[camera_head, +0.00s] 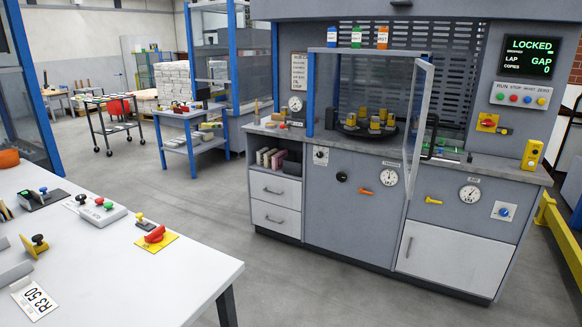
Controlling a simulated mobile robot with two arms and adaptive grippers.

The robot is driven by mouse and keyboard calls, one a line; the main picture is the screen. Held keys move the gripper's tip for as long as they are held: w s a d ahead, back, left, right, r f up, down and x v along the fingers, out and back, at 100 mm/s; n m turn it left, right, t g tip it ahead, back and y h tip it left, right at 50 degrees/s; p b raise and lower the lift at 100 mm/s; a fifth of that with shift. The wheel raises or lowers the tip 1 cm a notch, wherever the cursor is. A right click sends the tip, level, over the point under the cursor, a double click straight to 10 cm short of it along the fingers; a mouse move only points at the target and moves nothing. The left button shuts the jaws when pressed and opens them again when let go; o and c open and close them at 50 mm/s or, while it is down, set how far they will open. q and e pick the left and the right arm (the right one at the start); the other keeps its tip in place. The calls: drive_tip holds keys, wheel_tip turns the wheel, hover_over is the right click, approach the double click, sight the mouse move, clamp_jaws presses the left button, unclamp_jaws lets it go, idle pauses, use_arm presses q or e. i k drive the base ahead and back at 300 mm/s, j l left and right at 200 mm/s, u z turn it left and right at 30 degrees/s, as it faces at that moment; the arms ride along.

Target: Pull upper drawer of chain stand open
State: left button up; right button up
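A grey machine stand (355,207) with a worktop stands at the centre right. At its left end are two white drawers, one above the other. The upper drawer (275,188) has a dark bar handle and looks shut, its front flush with the stand. The lower drawer (276,218) also looks shut. I see no label naming the chain stand, so I cannot tell for certain that this is it. Neither of my grippers is in view.
A white table (130,275) with knobs and switches fills the lower left. Grey floor (265,285) is clear between it and the stand. An open shelf (277,158) sits above the drawers. A clear panel (418,125) stands swung open above the worktop. A blue-legged table (195,140) stands behind.

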sight(279, 190)
drive_tip(key=i+l, duration=0.25)
drive_tip(key=i, duration=0.25)
drive_tip(key=i+l, duration=0.3)
drive_tip(key=i, duration=0.2)
drive_tip(key=i+l+z, duration=0.1)
drive_tip(key=i+l, duration=0.15)
drive_tip(key=i, duration=0.25)
drive_tip(key=i+l, duration=0.25)
drive_tip(key=i, duration=0.25)
